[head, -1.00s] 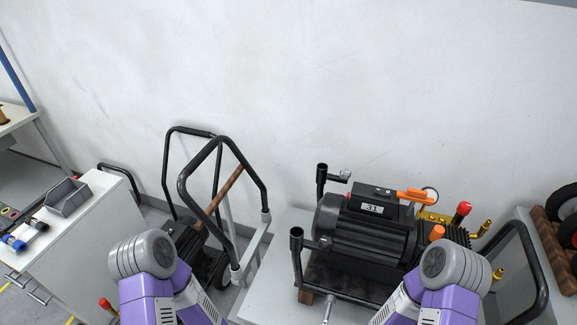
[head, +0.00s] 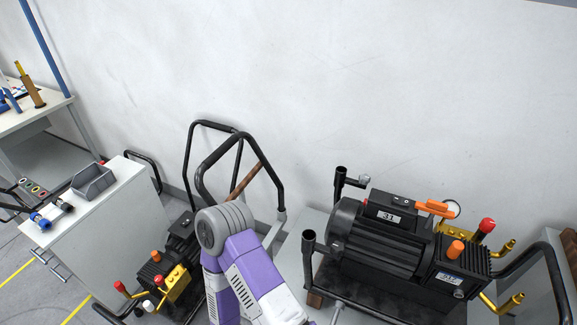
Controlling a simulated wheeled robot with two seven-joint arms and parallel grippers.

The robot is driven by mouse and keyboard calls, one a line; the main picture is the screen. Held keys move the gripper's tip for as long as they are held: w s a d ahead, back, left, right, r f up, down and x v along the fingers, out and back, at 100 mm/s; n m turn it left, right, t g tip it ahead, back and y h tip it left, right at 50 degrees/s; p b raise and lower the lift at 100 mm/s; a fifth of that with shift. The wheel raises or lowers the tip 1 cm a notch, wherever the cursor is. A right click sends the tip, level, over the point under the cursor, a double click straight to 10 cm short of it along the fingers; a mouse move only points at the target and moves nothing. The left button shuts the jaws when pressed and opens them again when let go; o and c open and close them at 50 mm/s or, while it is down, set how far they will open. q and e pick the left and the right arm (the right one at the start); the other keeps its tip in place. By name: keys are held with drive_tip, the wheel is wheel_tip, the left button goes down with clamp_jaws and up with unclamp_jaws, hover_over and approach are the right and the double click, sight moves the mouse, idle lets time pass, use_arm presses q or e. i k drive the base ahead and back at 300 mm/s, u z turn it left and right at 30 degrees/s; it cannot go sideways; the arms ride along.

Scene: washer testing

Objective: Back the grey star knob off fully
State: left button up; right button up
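A small grey knob (head: 364,179) sticks out to the right of the rear black tube post (head: 340,188) on the pressure washer (head: 385,240) numbered 31. It looks like the star knob, but it is too small to make out its shape or thread. A grey rod (head: 338,312) shows low by the front post (head: 309,245); its end is cut off by the frame. My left arm crosses the lower middle of the head view, left of this washer. Neither gripper is in view.
A second washer (head: 172,280) with a black upright handle (head: 238,150) stands on the left. A white cabinet (head: 95,230) holds a grey bin (head: 92,181). A bent black handle (head: 552,275) is at the right. The wall behind is bare.

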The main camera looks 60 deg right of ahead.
sight(364, 179)
drive_tip(key=u, duration=0.8)
drive_tip(key=k, duration=1)
drive_tip(key=z, duration=0.7)
